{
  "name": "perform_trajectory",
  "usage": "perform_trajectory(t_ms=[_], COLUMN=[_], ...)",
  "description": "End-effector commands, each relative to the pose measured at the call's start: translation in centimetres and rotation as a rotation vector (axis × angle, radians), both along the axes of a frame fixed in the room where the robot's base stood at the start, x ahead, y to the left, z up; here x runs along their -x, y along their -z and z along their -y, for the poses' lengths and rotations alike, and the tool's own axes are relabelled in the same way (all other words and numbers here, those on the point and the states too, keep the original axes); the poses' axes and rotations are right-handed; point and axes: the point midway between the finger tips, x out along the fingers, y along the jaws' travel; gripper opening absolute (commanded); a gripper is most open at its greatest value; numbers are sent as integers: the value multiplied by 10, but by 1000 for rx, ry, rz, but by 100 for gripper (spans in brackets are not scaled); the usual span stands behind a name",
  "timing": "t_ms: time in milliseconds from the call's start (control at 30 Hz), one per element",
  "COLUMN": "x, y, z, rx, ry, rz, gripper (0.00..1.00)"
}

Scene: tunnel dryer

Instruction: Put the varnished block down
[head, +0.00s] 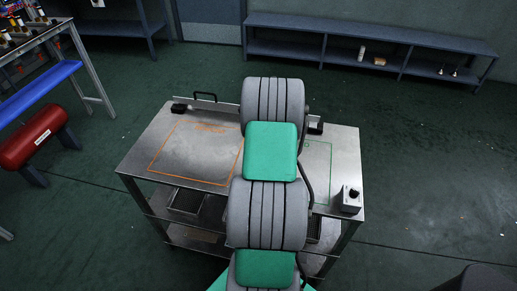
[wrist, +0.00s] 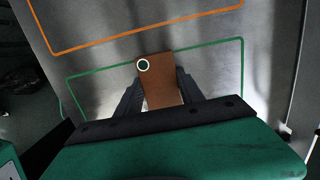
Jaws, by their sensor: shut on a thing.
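The varnished block (wrist: 163,95) is brown, with a white ring around a dark green dot near its far end. It shows only in the wrist view. My gripper (wrist: 158,80) is shut on it, one dark finger on each side. The block appears over the green-outlined area (wrist: 100,84) of the metal table top, its far end overlapping the green line. I cannot tell whether it touches the surface. In the head view my arm hides the gripper, the block and part of the green outline (head: 318,142).
The metal cart (head: 133,160) has a larger orange-outlined area (head: 153,168) on the left, which looks empty. A small grey box with a dark knob (head: 351,200) stands at the right front corner. A black handle (head: 205,96) is at the back edge. Trays sit on the lower shelf.

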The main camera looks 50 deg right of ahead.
Motion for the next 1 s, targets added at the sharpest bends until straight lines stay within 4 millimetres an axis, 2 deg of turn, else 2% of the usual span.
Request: perform_trajectory(t_ms=[267,300,500,833,1000], x=[0,0,0,0,3], y=[2,1,1,-4,-33], z=[0,0,0,1,4], rx=[2,2,1,3,6], ry=[0,0,0,0,2], rz=[1,1,0,1,3], gripper=[0,48,64,66,66])
